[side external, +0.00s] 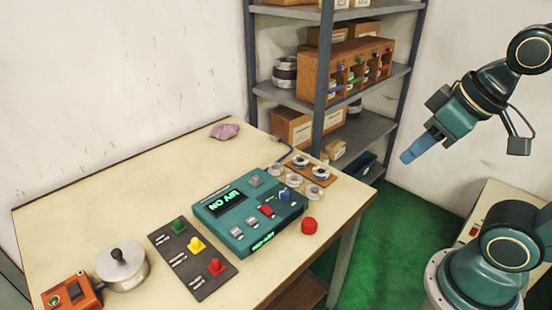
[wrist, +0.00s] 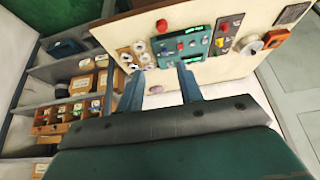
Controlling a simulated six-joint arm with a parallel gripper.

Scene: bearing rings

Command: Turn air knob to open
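A teal control box (side external: 250,214) sits on the table, its display (side external: 225,201) reading "NO AIR" in green. On its top are a blue knob (side external: 285,196), a grey knob (side external: 255,182), a red switch (side external: 266,211) and grey switches. No label that I can read says which one is the air knob. The box also shows in the wrist view (wrist: 200,42), beyond the fingertips. My gripper (side external: 408,157) is raised in the air to the right of the table, well away from the box. In the wrist view its two blue fingers (wrist: 159,74) are apart with nothing between them.
A red domed button (side external: 309,225) stands right of the box. Bearing rings (side external: 301,160) lie on a brown board behind it. A dark panel (side external: 190,262) with coloured knobs, a round metal pot (side external: 123,266) and an orange device (side external: 70,294) are left. Shelves (side external: 365,128) stand behind.

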